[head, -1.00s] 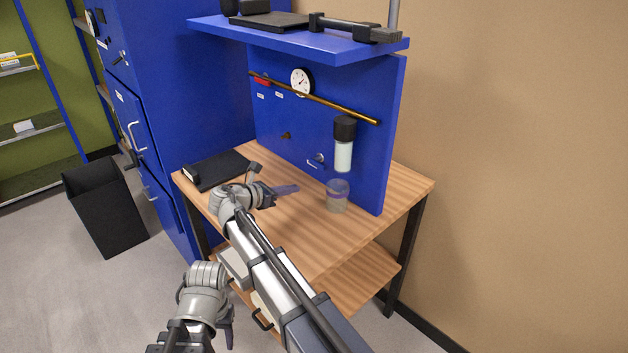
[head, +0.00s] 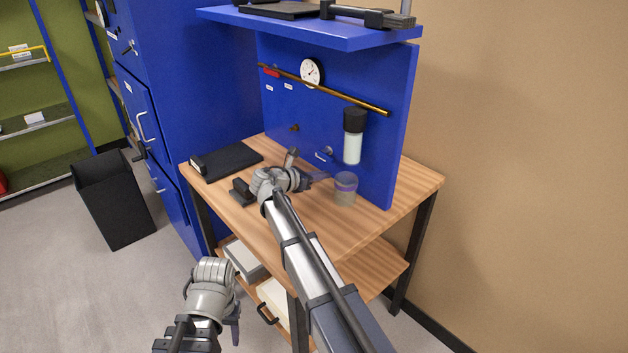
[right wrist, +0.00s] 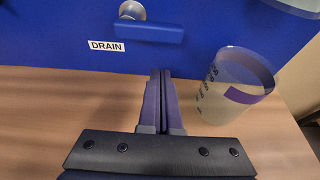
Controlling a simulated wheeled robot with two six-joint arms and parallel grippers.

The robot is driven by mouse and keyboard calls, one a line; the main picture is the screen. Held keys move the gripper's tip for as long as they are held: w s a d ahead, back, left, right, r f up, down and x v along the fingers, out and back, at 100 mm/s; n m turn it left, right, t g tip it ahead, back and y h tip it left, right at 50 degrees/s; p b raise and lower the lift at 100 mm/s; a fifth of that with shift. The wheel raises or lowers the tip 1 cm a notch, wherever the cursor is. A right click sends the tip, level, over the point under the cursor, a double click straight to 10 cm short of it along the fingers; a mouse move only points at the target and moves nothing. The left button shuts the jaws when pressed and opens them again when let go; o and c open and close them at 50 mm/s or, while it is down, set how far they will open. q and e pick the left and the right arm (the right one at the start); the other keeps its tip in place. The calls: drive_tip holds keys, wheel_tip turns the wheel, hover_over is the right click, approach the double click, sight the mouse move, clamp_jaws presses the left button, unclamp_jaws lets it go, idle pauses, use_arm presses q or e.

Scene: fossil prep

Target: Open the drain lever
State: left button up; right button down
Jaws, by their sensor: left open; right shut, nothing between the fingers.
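The drain lever (right wrist: 148,32) is a blue bar on a round metal pivot, mounted on the blue panel above a DRAIN label (right wrist: 106,46). The bar lies roughly level, reaching right from the pivot. In the head view the lever (head: 328,150) is small. My right gripper (right wrist: 160,74) is shut and empty. Its fingertips point at the panel, below the lever in the right wrist view, with a visible gap. It also shows in the head view (head: 322,177), left of a clear cup. My left gripper (head: 235,322) hangs low in front of the bench, open; its fingertips are partly hidden.
The clear cup (right wrist: 225,92) stands on the wooden bench (head: 400,190) close right of my right fingers. A black-capped cylinder (head: 353,145) is on the panel above it. A brass rod (head: 340,98) and a dial (head: 312,72) are higher. A black tray (head: 232,160) lies left.

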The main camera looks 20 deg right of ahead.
sight(330, 158)
use_arm(q)
drive_tip(key=shift+r+p, duration=0.95)
drive_tip(key=shift+r, duration=0.55)
use_arm(e)
drive_tip(key=shift+s+r, duration=0.1)
drive_tip(key=shift+r, duration=1.45)
